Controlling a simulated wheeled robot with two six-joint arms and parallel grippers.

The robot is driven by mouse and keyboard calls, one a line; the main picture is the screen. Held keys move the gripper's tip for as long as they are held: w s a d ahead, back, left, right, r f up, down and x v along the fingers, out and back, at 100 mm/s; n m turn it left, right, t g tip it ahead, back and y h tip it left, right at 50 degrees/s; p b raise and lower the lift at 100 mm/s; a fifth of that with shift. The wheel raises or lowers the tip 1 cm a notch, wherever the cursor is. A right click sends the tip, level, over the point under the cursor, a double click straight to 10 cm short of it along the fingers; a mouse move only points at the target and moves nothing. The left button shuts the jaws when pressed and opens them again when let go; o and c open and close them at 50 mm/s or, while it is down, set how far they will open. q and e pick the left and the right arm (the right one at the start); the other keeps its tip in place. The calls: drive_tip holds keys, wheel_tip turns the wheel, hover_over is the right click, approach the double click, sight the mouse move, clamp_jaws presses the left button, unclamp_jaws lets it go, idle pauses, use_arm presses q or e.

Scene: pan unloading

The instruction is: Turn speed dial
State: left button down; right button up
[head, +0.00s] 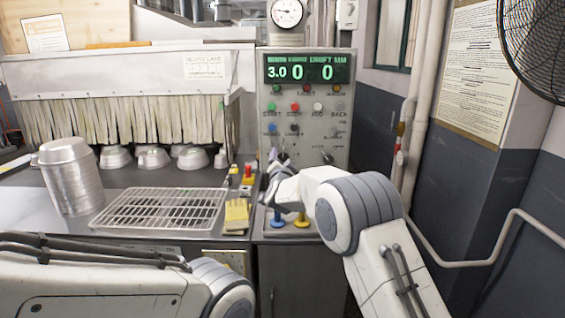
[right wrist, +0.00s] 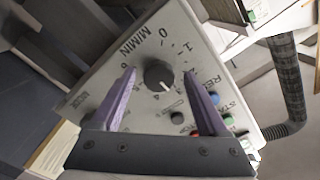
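The speed dial (right wrist: 158,75) is a round dark knob on the grey control panel (right wrist: 180,35), with M/MIN lettering and numbers around it in the right wrist view. My right gripper (right wrist: 159,78) is open, with one purple finger on each side of the dial. Gaps show between the fingers and the knob, and I see no contact. In the head view my right gripper (head: 273,165) is in front of the lower left of the panel (head: 345,100) and partly covers that area. My left gripper is out of view; only my left arm shows.
A display (head: 307,68) on the panel reads 3.0, 0 and 0. Coloured buttons and another dark knob (head: 326,158) are on the panel. A pipe runs along the right wall.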

idle(0.3)
drive_tip(key=s+b, duration=0.3)
drive_tip(key=s, duration=0.7)
drive_tip(key=shift+s, duration=0.25)
drive_tip(key=shift+f, duration=0.1)
